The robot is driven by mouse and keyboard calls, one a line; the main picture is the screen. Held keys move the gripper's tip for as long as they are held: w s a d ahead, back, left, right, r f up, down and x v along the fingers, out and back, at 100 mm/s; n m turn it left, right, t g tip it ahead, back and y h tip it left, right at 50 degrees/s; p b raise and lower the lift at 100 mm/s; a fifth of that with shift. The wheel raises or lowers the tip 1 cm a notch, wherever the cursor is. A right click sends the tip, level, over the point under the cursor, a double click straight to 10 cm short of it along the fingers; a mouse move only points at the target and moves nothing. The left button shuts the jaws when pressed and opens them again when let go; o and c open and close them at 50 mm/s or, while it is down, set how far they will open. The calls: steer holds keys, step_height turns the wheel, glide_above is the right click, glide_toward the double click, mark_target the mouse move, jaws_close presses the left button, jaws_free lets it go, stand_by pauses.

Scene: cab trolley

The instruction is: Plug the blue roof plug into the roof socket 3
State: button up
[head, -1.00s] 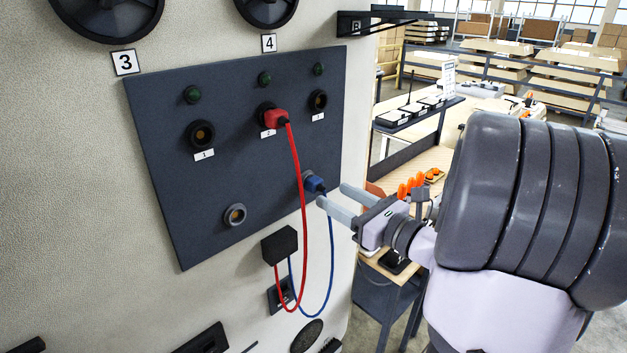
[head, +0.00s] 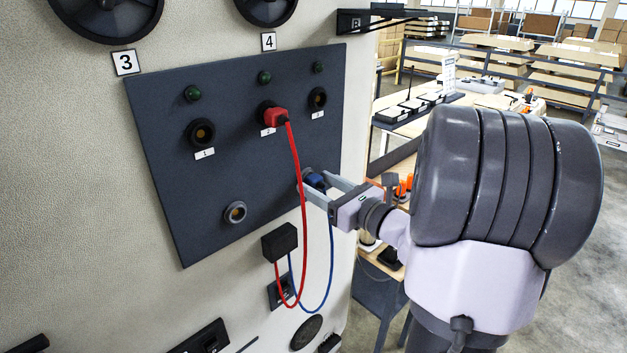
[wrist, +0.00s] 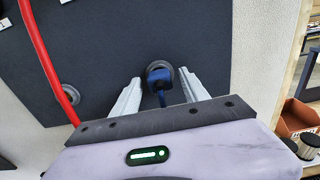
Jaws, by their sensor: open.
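The blue roof plug (head: 316,181) sits in a round holder at the lower right of the dark panel (head: 190,160). My gripper (head: 321,187) is open, its two fingers reaching toward the panel on either side of the plug. In the wrist view the blue plug (wrist: 160,76) lies between the fingertips, with a gap on each side. Its blue cable hangs down from it. The roof socket 3 (head: 317,98) is the upper right socket, and it is empty; its small label is hard to read.
A red plug (head: 275,117) is in the middle socket, and its red cable (head: 302,220) hangs just left of my gripper. The upper left socket (head: 201,134) and the lower left round holder (head: 235,212) are empty. A black box (head: 279,243) is below the panel.

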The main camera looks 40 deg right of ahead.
stand_by(0.8)
jaws_close()
steer(key=shift+s+f, duration=0.1)
steer(key=shift+s, duration=0.05)
steer(key=s, duration=0.2)
steer(key=s+b, duration=0.1)
steer(key=s, duration=0.2)
steer(key=shift+s+d+b, duration=0.2)
steer(key=shift+s+b, duration=0.1)
steer(key=shift+s, duration=0.05)
stand_by(0.8)
